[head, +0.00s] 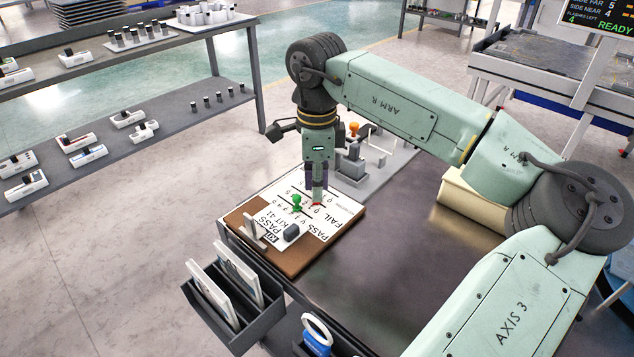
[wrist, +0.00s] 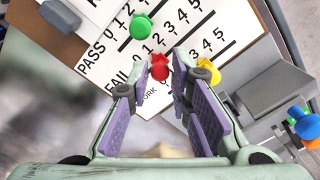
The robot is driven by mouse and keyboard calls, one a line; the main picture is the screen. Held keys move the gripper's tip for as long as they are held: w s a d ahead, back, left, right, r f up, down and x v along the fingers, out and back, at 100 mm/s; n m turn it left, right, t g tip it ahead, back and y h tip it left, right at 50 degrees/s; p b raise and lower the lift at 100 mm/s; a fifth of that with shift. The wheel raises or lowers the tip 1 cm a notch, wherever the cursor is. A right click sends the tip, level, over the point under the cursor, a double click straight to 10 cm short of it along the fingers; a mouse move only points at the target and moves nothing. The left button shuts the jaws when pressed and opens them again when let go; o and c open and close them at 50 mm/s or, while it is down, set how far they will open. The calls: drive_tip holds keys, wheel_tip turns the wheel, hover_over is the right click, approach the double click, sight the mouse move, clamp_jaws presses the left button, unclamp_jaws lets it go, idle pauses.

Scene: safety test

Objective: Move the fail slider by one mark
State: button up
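A white score sheet on a brown board (head: 290,262) carries rows marked PASS and FAIL with numbers from 0 to 5. The red slider knob (wrist: 160,68) is by the FAIL row, near its low numbers; its exact mark is unclear. The green knob (wrist: 142,27) is by the PASS row, and a yellow knob (wrist: 207,72) is by a third row, partly lettered "WORK". My gripper (wrist: 161,72) is open, pointing down, with its purple-padded fingers on either side of the red knob and gaps visible. In the head view, the gripper (head: 317,195) hides most of the red knob.
A grey block (head: 291,232) and a light stand (head: 254,231) are on the board. A grey fixture (head: 352,165) and an orange-topped piece (head: 353,128) stand behind the gripper. An open drawer (head: 235,310) juts out at front left.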

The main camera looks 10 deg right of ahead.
sight(325, 207)
clamp_jaws()
idle(0.3)
drive_tip(key=shift+s+d+b, duration=0.35)
drive_tip(key=shift+s+d, duration=0.25)
drive_tip(key=shift+s, duration=0.25)
drive_tip(key=shift+o, duration=2.3)
unclamp_jaws()
wheel_tip(325, 207, up, 12)
